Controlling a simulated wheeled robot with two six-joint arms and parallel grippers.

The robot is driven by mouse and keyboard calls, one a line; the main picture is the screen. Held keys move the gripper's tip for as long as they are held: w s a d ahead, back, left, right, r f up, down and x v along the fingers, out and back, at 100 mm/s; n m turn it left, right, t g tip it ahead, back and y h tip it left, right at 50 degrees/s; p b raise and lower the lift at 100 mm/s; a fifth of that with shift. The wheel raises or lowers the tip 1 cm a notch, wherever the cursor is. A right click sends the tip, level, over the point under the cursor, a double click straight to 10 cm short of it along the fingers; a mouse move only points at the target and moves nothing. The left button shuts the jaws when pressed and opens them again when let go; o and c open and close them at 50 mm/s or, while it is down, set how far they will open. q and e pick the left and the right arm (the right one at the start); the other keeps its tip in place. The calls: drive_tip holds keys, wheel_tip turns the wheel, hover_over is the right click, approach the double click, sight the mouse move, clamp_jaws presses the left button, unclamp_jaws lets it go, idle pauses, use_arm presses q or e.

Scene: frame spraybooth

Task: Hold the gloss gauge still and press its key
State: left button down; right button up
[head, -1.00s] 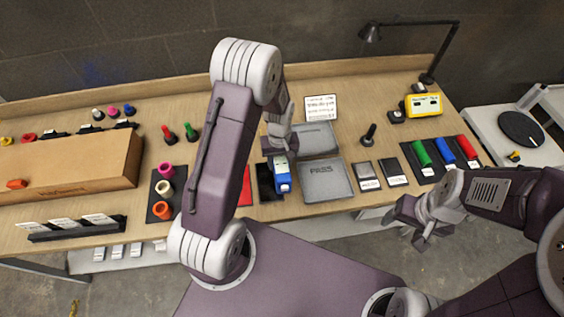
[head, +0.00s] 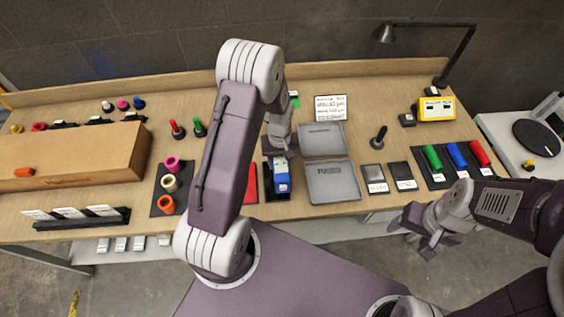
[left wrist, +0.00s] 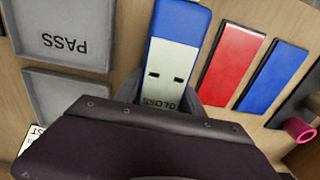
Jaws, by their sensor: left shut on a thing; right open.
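The gloss gauge (head: 281,182) is a blue block with a pale top face, at the front middle of the table, by a black pad. In the left wrist view the gauge (left wrist: 172,62) shows its lettering and two small dark marks; I cannot tell which part is the key. My left gripper (head: 280,152) is shut on the gauge at its far end in the head view; its fingertips are mostly hidden. My right gripper (head: 428,243) is open and empty, off the table's front edge at the right, well apart from the gauge.
Two grey trays (head: 331,196) lie just right of the gauge, one marked PASS in the wrist view. A red plate (head: 250,184) lies to its left. A lamp (head: 455,55) rises behind.

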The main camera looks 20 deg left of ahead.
use_arm(q)
drive_tip(key=shift+a+f+b, duration=0.6)
drive_tip(key=shift+a+f, duration=0.4)
drive_tip(key=shift+a, duration=0.1)
drive_tip(key=shift+s+f, duration=0.1)
drive_tip(key=shift+f, duration=0.2)
idle(1.2)
